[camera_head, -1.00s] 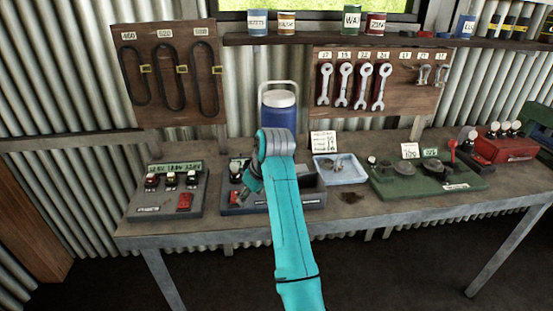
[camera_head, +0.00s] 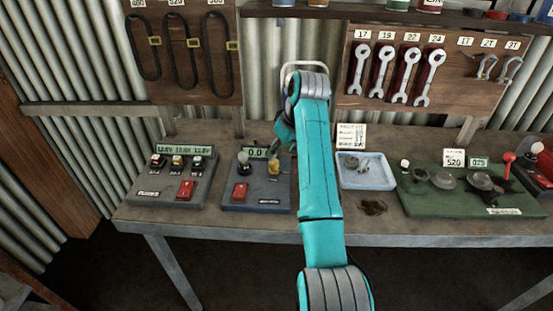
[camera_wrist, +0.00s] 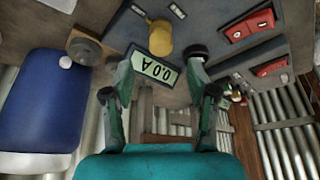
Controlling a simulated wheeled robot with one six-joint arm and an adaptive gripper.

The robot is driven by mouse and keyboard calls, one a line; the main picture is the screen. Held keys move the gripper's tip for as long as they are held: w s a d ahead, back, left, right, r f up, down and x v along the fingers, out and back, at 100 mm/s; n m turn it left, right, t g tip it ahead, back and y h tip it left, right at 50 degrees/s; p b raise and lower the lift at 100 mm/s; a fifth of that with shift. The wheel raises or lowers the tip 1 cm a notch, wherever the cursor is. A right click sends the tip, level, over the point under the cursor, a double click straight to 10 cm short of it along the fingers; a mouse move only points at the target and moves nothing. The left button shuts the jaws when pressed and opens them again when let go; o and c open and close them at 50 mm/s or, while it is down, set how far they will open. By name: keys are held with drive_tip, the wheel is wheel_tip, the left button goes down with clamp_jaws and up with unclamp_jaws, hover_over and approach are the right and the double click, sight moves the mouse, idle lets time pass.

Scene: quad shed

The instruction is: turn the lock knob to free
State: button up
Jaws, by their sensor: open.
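The middle grey box (camera_head: 228,195) on the bench carries a display (camera_head: 256,153) reading 0.0, a yellow knob (camera_head: 273,166), a dark knob with a pale top (camera_head: 243,161) and a red switch (camera_head: 240,191). Which one is the lock knob I cannot tell. In the wrist view the yellow knob (camera_wrist: 159,38) and a black knob (camera_wrist: 197,52) show beyond the display (camera_wrist: 154,70). A grey round knob (camera_wrist: 84,46) sits to the left. My gripper (camera_wrist: 161,66) is open and empty, its fingers either side of the display. In the head view my arm hides part of the box.
A blue cooler (camera_wrist: 40,105) stands close on the left in the wrist view. In the head view, a left box with a red switch (camera_head: 186,189), a pale blue tray (camera_head: 365,170) and a green board (camera_head: 450,200) flank the middle box.

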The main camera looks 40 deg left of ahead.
sight(274, 161)
drive_tip(key=shift+x, duration=3)
drive_tip(key=shift+a, duration=0.1)
clamp_jaws()
